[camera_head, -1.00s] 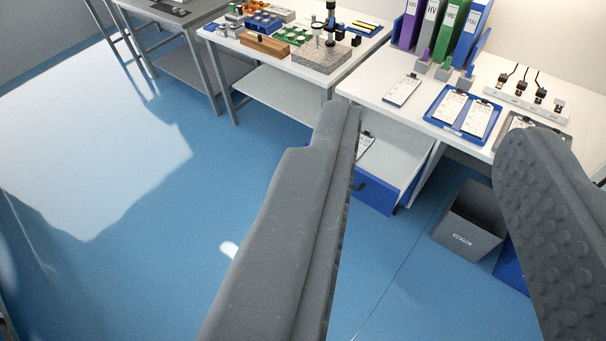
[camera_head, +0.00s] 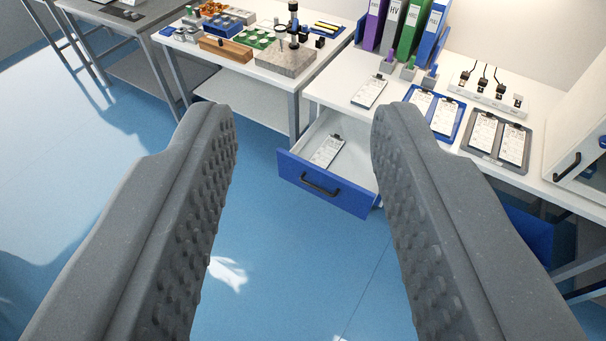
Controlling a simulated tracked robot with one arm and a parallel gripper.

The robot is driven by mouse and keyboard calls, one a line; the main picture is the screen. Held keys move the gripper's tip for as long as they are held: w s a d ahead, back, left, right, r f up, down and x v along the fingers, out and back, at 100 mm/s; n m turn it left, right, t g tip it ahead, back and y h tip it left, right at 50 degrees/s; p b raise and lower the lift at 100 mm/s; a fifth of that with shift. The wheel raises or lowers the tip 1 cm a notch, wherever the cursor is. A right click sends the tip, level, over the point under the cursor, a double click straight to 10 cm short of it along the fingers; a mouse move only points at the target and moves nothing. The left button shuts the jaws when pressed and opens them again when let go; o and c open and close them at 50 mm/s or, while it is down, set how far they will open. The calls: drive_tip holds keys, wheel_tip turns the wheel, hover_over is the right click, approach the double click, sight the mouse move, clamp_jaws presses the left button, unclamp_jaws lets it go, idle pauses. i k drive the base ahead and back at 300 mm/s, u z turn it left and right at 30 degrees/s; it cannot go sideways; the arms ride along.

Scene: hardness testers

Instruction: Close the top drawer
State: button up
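The top drawer (camera_head: 350,196) has a blue front and a black handle (camera_head: 319,184). It stands pulled out under the white desk (camera_head: 330,95), with a clipboard (camera_head: 327,151) lying inside. My gripper (camera_head: 305,120) is open and empty, its two grey studded fingers wide apart. In the picture the drawer front shows between the fingers, farther off and apart from them. The right finger hides the drawer's right side and part of the desk below.
Binders (camera_head: 405,30), a blue tray (camera_head: 449,118) and a grey tray (camera_head: 497,140) with clipboards, and a white power strip (camera_head: 487,92) are on the desk. A second table (camera_head: 262,78) with a microscope stand is to its left. Blue floor (camera_head: 262,240) before the drawer is clear.

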sight(350, 183)
drive_tip(key=u, duration=0.05)
drive_tip(key=i, duration=0.85)
drive_tip(key=z, duration=0.65)
drive_tip(key=k, duration=1.05)
drive_tip(key=u, duration=0.2)
drive_tip(key=i, duration=1.05)
drive_tip(key=z, duration=0.05)
